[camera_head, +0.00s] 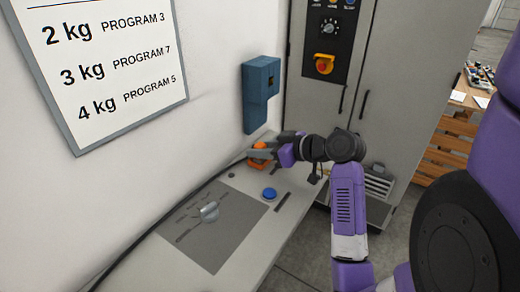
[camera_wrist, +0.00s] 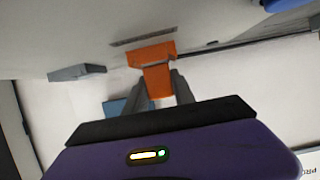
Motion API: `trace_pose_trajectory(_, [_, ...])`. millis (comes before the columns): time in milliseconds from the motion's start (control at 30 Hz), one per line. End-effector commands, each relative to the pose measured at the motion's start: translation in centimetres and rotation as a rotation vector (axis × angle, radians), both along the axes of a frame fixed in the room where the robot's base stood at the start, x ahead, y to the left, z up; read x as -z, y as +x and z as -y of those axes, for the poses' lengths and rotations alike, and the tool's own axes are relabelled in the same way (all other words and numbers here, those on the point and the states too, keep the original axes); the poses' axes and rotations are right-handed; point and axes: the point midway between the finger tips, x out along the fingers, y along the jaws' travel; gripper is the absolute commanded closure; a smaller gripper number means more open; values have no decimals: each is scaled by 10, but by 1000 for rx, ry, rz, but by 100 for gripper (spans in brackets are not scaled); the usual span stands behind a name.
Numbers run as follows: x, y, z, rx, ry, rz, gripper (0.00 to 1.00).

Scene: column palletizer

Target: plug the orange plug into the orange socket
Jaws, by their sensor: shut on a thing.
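My gripper (camera_wrist: 158,88) is shut on an orange plug (camera_wrist: 158,82), which sits between its two grey fingers in the wrist view. A wider orange part, seemingly the orange socket (camera_wrist: 150,54), lies right against the plug's far end, beside a dark strip on the pale console. I see no clear gap between them, but cannot tell how far the plug is in. In the head view my gripper (camera_head: 264,154) is low over the console's far end, and orange (camera_head: 259,146) shows around its fingers; plug and socket cannot be told apart there.
A black cable (camera_head: 160,222) runs along the wall side. A blue wall box (camera_head: 261,90) stands above the gripper, and a grey cabinet (camera_head: 385,75) is behind.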

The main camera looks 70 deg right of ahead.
Motion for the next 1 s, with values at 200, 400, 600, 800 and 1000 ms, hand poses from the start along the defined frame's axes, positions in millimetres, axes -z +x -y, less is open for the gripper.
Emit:
trace_pose_trajectory(200, [2,0,0,-1,0,0,100])
trace_pose_trajectory(400, [4,0,0,0,0,0,68])
trace_pose_trajectory(600, [3,0,0,0,0,0,44])
trace_pose_trajectory(800, [4,0,0,0,0,0,44])
trace_pose_trajectory(1000, [-2,-14,-3,2,-1,1,44])
